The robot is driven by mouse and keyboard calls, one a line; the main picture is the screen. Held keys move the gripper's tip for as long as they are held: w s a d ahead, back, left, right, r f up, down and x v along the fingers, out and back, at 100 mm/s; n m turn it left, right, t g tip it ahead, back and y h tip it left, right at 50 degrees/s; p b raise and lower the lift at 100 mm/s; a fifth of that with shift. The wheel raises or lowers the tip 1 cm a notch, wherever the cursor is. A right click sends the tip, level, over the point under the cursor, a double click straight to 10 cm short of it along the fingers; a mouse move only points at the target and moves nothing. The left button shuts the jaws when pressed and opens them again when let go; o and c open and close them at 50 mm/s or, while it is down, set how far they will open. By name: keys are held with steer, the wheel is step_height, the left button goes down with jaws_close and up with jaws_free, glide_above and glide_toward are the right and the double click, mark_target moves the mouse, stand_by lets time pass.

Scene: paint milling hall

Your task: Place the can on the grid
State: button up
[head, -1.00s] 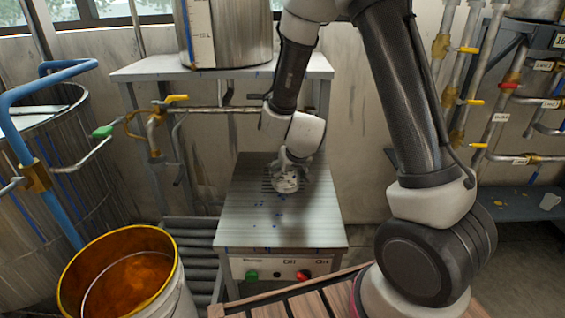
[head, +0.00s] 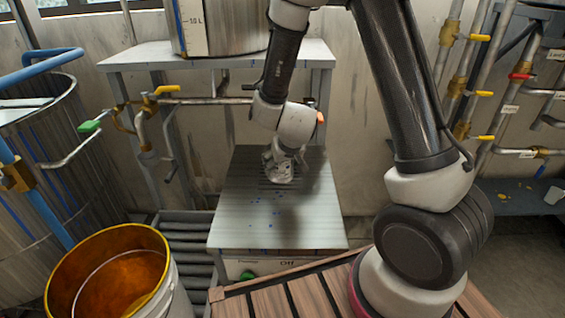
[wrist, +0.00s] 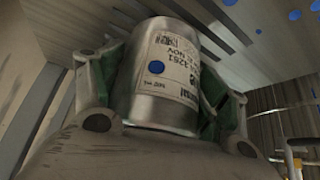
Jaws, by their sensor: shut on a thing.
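The can (wrist: 160,75) is a silver metal cylinder with a white printed label and a blue dot, seen in the wrist view. My gripper (wrist: 165,90) is shut on it, with a green-padded finger on each side. In the head view my gripper (head: 284,158) is low over the back part of the metal table (head: 270,225), and the can (head: 280,174) shows small and pale beneath it. I cannot tell whether the can touches the grid.
A yellow-rimmed bucket (head: 165,245) with orange liquid stands at the front left. A large steel vessel (head: 225,25) stands on a shelf (head: 140,60) behind the table. Pipes with a yellow-handled valve (head: 168,90) run below it. The table's front is clear apart from blue specks.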

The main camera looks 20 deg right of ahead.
steer(key=o, duration=1.2)
steer(key=shift+f, duration=0.1)
steer(key=shift+o, duration=0.2)
steer(key=shift+s+r, duration=0.1)
steer(key=shift+r, duration=0.25)
steer(key=v, duration=0.7)
